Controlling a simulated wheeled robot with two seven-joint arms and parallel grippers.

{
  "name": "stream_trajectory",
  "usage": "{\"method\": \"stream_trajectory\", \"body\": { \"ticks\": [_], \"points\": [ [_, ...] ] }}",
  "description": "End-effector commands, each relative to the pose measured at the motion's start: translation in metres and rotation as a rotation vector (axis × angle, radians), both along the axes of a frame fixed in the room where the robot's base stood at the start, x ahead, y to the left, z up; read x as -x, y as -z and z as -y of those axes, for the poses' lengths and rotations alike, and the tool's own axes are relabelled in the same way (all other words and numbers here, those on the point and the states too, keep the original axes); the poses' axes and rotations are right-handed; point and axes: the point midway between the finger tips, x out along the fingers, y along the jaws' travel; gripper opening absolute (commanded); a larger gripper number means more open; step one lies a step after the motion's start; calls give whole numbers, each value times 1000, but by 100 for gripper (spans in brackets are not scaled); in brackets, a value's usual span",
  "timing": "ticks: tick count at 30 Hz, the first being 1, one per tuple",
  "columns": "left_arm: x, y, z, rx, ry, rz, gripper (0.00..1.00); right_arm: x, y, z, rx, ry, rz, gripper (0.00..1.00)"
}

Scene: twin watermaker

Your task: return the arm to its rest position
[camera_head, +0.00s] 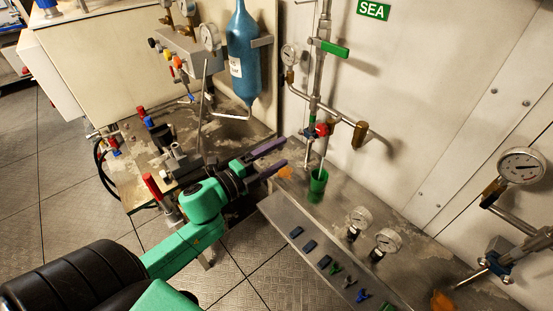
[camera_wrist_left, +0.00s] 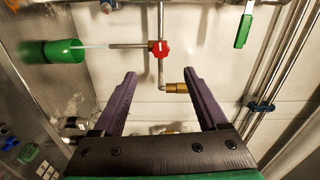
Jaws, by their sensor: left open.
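My left arm, green and black, reaches in from the lower left in the head view. Its left gripper (camera_head: 270,158) has two purple fingers that stand apart with nothing between them. In the left wrist view the same open fingers (camera_wrist_left: 160,95) point toward the wall piping. The gripper is to the left of a green cup (camera_head: 318,184) and apart from it. The cup stands on the metal bench under a thin outlet; it also shows in the left wrist view (camera_wrist_left: 66,52). My right gripper is not in view.
A red valve knob (camera_head: 323,129) and a green lever (camera_head: 334,48) sit on the wall pipes. A blue cylinder (camera_head: 243,60) hangs behind the gripper. Gauges (camera_head: 386,241) and a panel with several small switches (camera_head: 310,250) are at the right. Open floor (camera_head: 80,210) lies left.

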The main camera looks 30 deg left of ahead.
Motion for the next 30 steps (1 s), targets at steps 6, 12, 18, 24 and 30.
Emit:
{"method": "stream_trajectory", "body": {
  "ticks": [6,12,18,24,30],
  "points": [
    [3,-1,-1,0,1,1,76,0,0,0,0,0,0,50],
    [3,-1,-1,0,1,0,76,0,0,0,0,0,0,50],
    [0,17,-11,26,-31,-40,76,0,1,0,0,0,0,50],
    [0,156,-75,227,-265,-345,76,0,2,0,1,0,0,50],
    [66,330,-110,477,-564,-725,76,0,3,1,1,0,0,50]
  ]
}}
